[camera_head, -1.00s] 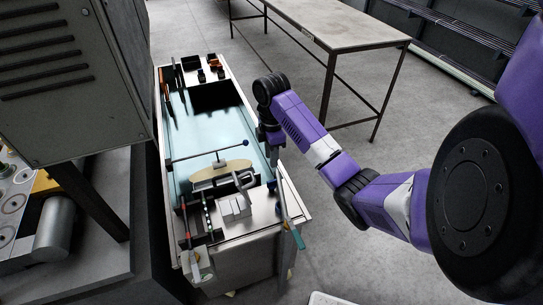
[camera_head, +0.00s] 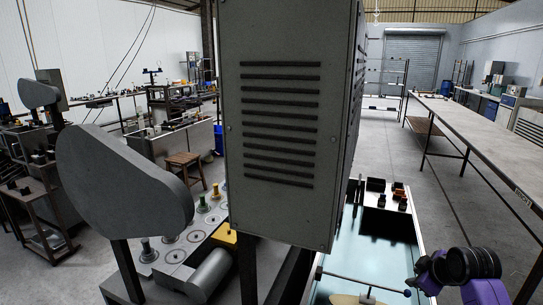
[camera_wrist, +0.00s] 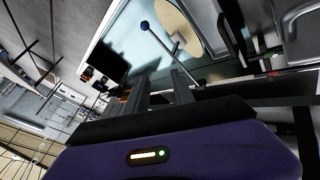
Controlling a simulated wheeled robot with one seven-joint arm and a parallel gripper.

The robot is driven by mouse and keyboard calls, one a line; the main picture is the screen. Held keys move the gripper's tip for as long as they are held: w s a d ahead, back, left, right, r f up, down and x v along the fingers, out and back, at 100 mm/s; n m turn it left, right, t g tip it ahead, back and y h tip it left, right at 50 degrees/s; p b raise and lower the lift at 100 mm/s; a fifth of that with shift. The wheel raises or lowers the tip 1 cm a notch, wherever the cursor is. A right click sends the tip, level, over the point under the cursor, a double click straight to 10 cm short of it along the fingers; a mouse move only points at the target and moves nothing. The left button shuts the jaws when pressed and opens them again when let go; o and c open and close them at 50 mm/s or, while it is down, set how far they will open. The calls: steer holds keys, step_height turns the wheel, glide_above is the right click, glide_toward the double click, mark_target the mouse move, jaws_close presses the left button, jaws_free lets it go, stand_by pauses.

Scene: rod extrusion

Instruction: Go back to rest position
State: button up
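My gripper (camera_wrist: 160,84) shows in the wrist view with its two grey fingers apart and nothing seen between them. In the head view my purple and black arm is at the bottom right, beside the right edge of the pale blue worktop (camera_head: 362,255); the fingertips cannot be made out there. A thin rod with a blue ball end (camera_wrist: 145,25) lies beyond the fingers in the wrist view. The rod (camera_head: 360,281) also crosses the worktop at the bottom of the head view, its ball end close to my arm.
A grey vented machine housing (camera_head: 282,120) stands left of the worktop and hides part of the room. Small dark bins (camera_head: 375,185) sit at the worktop's far end. A long table (camera_head: 465,125) stands at right, with open floor between.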

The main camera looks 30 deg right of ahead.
steer(key=w+a+r+m+t+h, duration=0.1)
steer(key=w+a+r+m+t, duration=0.15)
steer(key=a, duration=0.25)
steer(key=w+a+r+m+t+h, duration=0.1)
steer(key=w+a+t, duration=0.2)
steer(key=w+a, duration=0.1)
steer(key=s+a+r+m+t+h, duration=0.1)
steer(key=s+a+m, duration=0.1)
steer(key=a, duration=0.4)
steer(key=s+a+r+m+t, duration=0.1)
steer(key=s+a+m+t, duration=0.1)
steer(key=a, duration=0.5)
steer(key=s+a+n+y, duration=0.2)
steer(key=s+a, duration=0.8)
steer(key=s, duration=0.5)
steer(key=s+a+n+y, duration=0.2)
steer(key=s+a+y, duration=0.3)
steer(key=s+a, duration=0.6)
steer(key=s, duration=0.5)
steer(key=shift+a+f+n+b, duration=0.2)
steer(key=shift+a+n+b, duration=0.1)
steer(key=shift+n+b, duration=0.05)
